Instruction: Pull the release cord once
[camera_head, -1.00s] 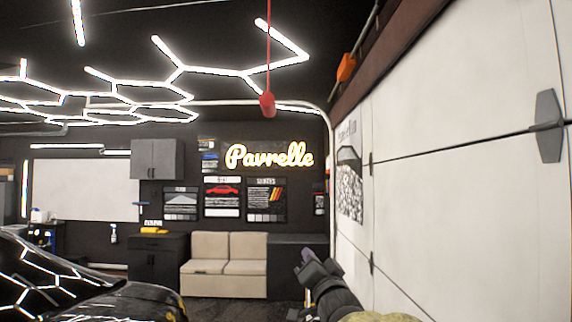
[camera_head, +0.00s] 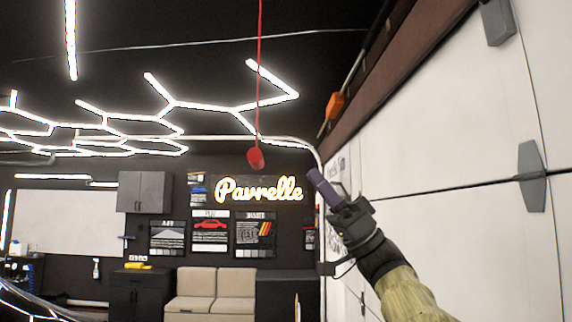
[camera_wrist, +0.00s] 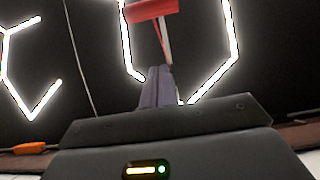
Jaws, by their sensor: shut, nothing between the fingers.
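The red release cord (camera_head: 259,70) hangs from the ceiling and ends in a red handle (camera_head: 255,158). My gripper (camera_head: 313,175) is to the right of the handle and slightly lower in the head view, pointing up and left, with a visible gap between them. In the wrist view the red handle (camera_wrist: 150,9) is at the top, beyond the purple-grey fingers of my gripper (camera_wrist: 157,75). The fingers are together and hold nothing. The handle's upper part is cut off in the wrist view.
A white panelled door (camera_head: 440,120) runs along the right, close to my arm. An orange part (camera_head: 335,104) sits on the rail above it. Lit hexagonal ceiling lamps (camera_head: 205,106) hang overhead. A beige sofa (camera_head: 200,285) and dark cabinets (camera_head: 143,290) stand at the back.

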